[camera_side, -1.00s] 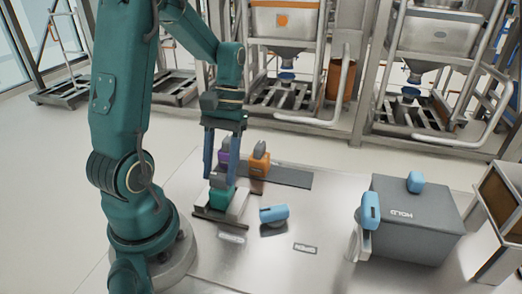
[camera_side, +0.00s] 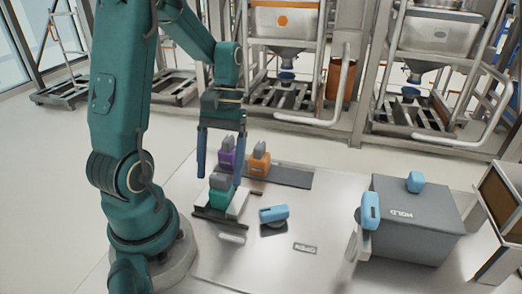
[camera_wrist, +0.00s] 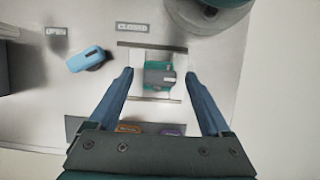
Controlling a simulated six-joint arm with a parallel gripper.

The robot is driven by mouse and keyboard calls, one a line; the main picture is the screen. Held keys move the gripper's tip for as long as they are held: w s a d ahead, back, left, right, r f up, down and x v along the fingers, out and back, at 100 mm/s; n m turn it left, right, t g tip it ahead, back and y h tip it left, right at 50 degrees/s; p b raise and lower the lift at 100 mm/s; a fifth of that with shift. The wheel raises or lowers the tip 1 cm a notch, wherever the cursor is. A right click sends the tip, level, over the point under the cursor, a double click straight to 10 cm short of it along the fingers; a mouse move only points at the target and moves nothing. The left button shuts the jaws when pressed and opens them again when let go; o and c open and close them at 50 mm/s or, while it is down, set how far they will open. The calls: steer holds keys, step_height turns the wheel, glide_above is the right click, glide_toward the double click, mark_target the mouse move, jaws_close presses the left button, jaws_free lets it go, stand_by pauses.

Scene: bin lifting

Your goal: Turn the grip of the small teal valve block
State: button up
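The small teal valve block (camera_side: 218,198) sits on a pale base plate (camera_side: 238,207) near the arm, with a grey grip (camera_side: 218,181) on top. In the wrist view the teal block (camera_wrist: 151,66) and its grey grip (camera_wrist: 160,77) lie between the fingers. My gripper (camera_side: 219,180) is open and empty, pointing down over the block, with one finger to each side. The wrist view shows my gripper (camera_wrist: 159,72) with clear gaps between the fingers and the grip. The exact fingertip height above the block is hard to tell.
A purple block (camera_side: 226,160) and an orange block (camera_side: 258,166) stand behind on a dark strip (camera_side: 292,177). A blue-handled piece (camera_side: 273,214) lies to the right. A grey HOLD box (camera_side: 410,225) stands farther right. CLOSED (camera_wrist: 132,28) and OPEN (camera_wrist: 55,31) labels mark the table.

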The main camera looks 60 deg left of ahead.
steer(key=v, duration=0.5)
steer(key=shift+r, duration=0.1)
stand_by(0.4)
steer(key=s+d+r+m+t+y, duration=0.1)
steer(key=d+r+m+t+y, duration=0.2)
steer(key=d+m+t, duration=0.5)
steer(key=d+m, duration=0.1)
steer(key=d, duration=0.2)
steer(key=shift+s+d+r+t, duration=0.3)
steer(key=shift+s+d+t, duration=0.05)
steer(key=shift+t, duration=0.05)
stand_by(0.5)
